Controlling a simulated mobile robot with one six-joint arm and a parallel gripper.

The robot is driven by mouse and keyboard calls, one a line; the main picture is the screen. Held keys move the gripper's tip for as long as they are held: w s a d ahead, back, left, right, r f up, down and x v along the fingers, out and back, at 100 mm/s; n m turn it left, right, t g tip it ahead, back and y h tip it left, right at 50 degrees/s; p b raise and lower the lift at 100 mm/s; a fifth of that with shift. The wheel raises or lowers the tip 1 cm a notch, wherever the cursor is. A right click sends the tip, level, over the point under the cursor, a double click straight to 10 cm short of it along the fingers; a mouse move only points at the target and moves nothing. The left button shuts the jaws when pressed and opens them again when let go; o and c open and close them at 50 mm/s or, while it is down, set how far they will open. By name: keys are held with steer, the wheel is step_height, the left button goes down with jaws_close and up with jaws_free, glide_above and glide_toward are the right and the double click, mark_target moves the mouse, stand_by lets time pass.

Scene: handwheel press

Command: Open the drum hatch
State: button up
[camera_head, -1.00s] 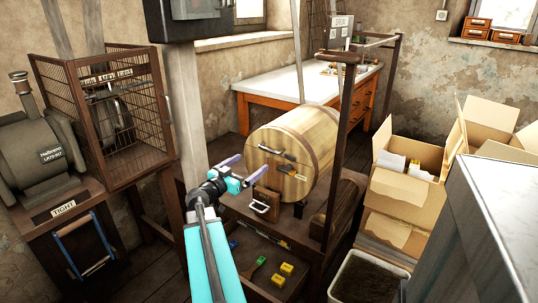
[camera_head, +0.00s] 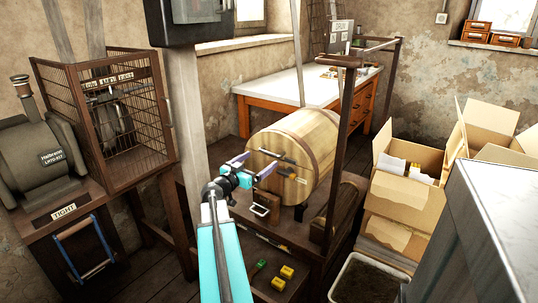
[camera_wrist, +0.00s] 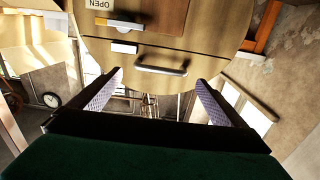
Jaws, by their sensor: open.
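The wooden drum (camera_head: 318,138) lies on its side on a dark frame, its round end facing my gripper. A dark bar (camera_head: 277,155) crosses that end. A brown panel, seemingly the hatch, shows in the wrist view (camera_wrist: 165,18) beside an "OPEN" label (camera_wrist: 97,4). A metal bar handle (camera_wrist: 162,69) lies near the drum's edge, ahead of my jaws. My gripper (camera_head: 254,167) is open in front of the drum end; its two fingers also show in the wrist view (camera_wrist: 160,78), spread on either side of the handle. I cannot tell whether they touch anything.
Below the drum, a shelf holds yellow blocks (camera_head: 282,277) and a green-handled tool (camera_head: 258,268). A grey post (camera_head: 188,120) stands left of the drum, and a dark upright (camera_head: 341,140) stands right. Cardboard boxes (camera_head: 405,205) and a tub (camera_head: 362,278) fill the right side.

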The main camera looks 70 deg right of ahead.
mark_target(268, 153)
steer(key=shift+x, duration=3.9)
steer(key=c, duration=1.2)
steer(key=shift+w+r, duration=0.1)
steer(key=shift+w, duration=0.1)
